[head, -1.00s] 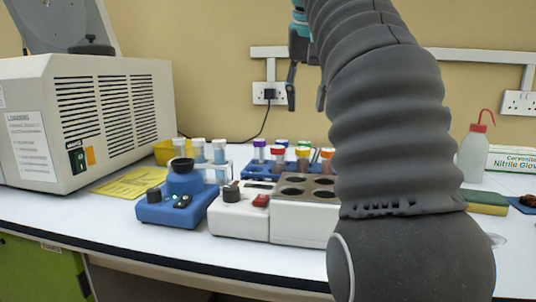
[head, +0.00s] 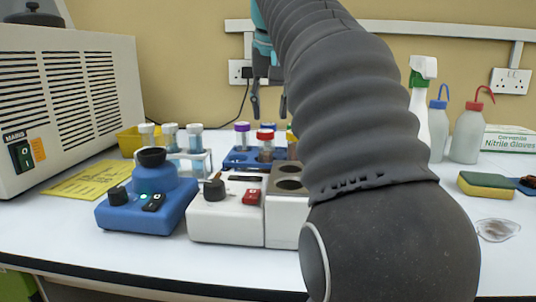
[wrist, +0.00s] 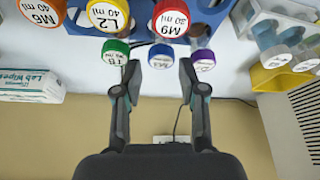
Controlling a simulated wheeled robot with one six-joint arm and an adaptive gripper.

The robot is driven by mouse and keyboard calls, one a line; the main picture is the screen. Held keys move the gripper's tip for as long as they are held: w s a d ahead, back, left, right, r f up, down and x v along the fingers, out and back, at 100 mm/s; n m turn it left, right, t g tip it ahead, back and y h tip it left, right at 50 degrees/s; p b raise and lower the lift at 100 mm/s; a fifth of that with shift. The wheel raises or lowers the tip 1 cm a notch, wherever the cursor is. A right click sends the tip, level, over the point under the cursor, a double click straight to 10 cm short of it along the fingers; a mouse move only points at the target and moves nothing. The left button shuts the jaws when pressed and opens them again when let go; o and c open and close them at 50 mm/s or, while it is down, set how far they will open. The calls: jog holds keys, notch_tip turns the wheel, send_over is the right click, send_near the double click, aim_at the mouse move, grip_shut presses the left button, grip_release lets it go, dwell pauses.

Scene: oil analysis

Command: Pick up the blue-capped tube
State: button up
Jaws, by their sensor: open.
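The blue-capped tube (wrist: 161,56) shows in the wrist view as a blue cap in the row nearest my gripper, between a green cap (wrist: 115,52) and a purple cap (wrist: 203,60). My gripper (wrist: 159,70) is open and empty, with one fingertip on each side of the blue cap in the picture; I cannot tell the height gap there. In the head view my gripper (head: 269,107) points down above the blue tube rack (head: 238,160). The blue cap is mostly hidden there behind the red-capped tube (head: 265,134).
The white heater block (head: 228,220) and blue mixer (head: 148,208) stand in front of the rack. A clear rack with pale tubes (head: 195,141) is left of it. My arm hides part of the bench.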

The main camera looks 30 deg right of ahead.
aim_at(268, 124)
jog(key=shift+w+b+x, duration=0.1)
jog(key=shift+b+x, duration=0.3)
jog(key=shift+x, duration=1)
jog(key=shift+w+b+x, duration=0.15)
jog(key=shift+b+x, duration=0.2)
jog(key=shift+x, duration=1.1)
jog(key=shift+r, duration=0.1)
jog(key=shift+c, duration=0.2)
jog(key=c, duration=0.6)
